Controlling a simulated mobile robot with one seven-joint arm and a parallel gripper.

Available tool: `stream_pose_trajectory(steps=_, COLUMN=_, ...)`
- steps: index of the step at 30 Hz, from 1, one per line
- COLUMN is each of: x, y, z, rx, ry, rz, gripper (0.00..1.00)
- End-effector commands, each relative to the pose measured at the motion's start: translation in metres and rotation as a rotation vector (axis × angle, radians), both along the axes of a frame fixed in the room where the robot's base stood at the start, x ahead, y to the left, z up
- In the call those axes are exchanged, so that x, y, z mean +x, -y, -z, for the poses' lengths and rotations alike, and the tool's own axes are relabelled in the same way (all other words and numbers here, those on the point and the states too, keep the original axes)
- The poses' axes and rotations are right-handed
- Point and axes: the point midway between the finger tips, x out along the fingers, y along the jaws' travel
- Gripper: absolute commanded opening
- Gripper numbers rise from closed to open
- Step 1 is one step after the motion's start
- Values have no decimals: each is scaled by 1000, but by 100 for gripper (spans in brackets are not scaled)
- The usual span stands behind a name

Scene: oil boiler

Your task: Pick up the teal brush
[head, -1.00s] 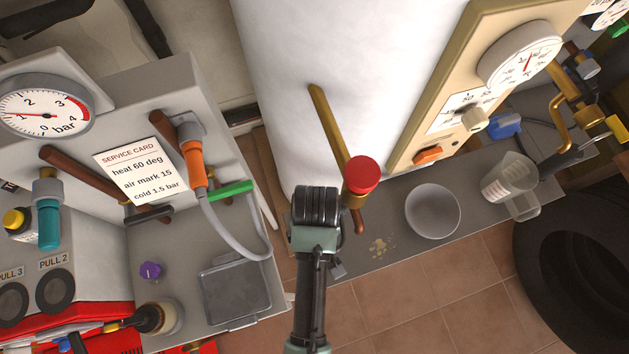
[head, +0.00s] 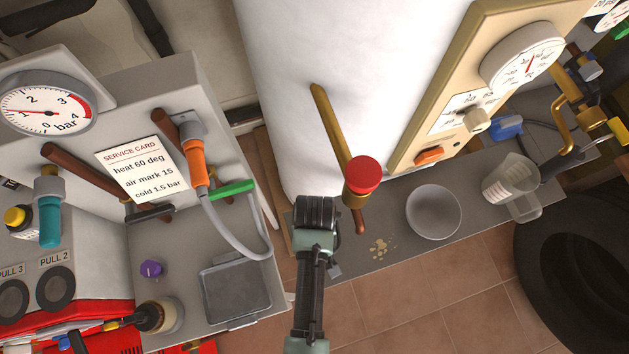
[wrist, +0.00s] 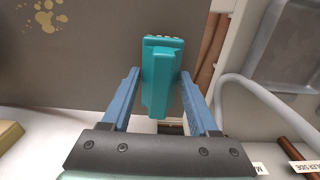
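The teal brush (wrist: 163,75) shows in the wrist view between the two blue fingers of my gripper (wrist: 159,76). Its blocky teal body points back toward my palm, and a row of small pale tips shows at its far end. A narrow gap shows on the left of the brush; the right fingertip is close to it, and I cannot tell whether it touches. My gripper looks open around the brush. In the head view my gripper's dark wrist (head: 316,212) is over the grey shelf, and the brush and the fingers are hidden behind it.
A brass lever with a red knob (head: 362,175) stands just right of my wrist. A white bowl (head: 433,211) and a clear jug (head: 508,187) are farther right on the shelf (head: 345,256). A grey hose (head: 222,236) and a metal tray (head: 236,290) lie to the left.

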Motion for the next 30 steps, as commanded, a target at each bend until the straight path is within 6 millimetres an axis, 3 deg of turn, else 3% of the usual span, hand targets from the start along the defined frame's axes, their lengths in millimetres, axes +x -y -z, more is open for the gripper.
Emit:
stream_pose_trajectory(steps=1, x=0, y=0, z=0, rx=0, ry=0, rz=0, gripper=50)
stream_pose_trajectory(steps=9, x=0, y=0, z=0, rx=0, ry=0, rz=0, gripper=1)
stream_pose_trajectory(steps=23, x=-2, y=-2, z=-5, rx=0, ry=1, rz=-2, gripper=0)
stream_pose_trajectory(steps=30, x=-2, y=-2, z=-43, rx=0, ry=5, rz=-1, gripper=0)
